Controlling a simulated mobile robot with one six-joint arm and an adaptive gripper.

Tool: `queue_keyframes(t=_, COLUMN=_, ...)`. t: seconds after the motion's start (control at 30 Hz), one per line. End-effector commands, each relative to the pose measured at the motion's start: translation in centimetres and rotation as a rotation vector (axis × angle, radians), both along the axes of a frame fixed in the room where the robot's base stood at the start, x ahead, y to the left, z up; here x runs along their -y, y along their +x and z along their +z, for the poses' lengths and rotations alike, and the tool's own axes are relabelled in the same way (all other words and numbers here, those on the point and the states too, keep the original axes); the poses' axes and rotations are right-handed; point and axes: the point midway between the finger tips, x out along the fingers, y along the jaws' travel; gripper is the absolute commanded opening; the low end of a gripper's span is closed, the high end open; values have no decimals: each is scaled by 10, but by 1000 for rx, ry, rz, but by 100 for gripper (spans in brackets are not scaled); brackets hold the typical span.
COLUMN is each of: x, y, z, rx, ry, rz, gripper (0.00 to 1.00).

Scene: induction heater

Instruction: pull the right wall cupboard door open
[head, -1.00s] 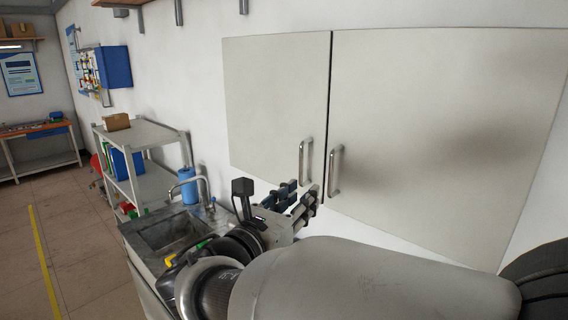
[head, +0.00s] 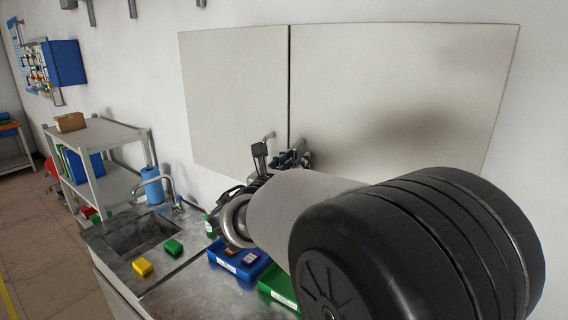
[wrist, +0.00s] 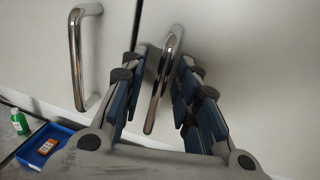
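The right wall cupboard door (head: 400,90) is a flat pale panel and is closed, flush with the left door (head: 235,95). Its upright chrome bar handle (wrist: 163,85) shows in the wrist view, close to the seam between the doors. My gripper (wrist: 160,75) is open, with its blue-padded fingers on either side of this handle. I see gaps between the bar and both fingers. In the head view my gripper (head: 293,158) is at the lower inner corner of the right door, and my arm and gripper mostly hide the handle there.
The left door's handle (wrist: 78,60) stands just left of my gripper. Below are a metal counter with a sink (head: 140,235), a tap (head: 170,185), a blue tray (head: 238,262), a green tray (head: 280,285) and small blocks. A shelf cart (head: 100,150) stands at left.

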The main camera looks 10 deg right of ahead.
Motion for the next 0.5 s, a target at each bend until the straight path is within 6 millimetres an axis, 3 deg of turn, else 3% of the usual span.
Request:
queue_keyframes(t=0.2, x=0, y=0, z=0, rx=0, ry=0, rz=0, gripper=28)
queue_keyframes(t=0.5, x=0, y=0, z=0, rx=1, ry=1, rz=0, gripper=8)
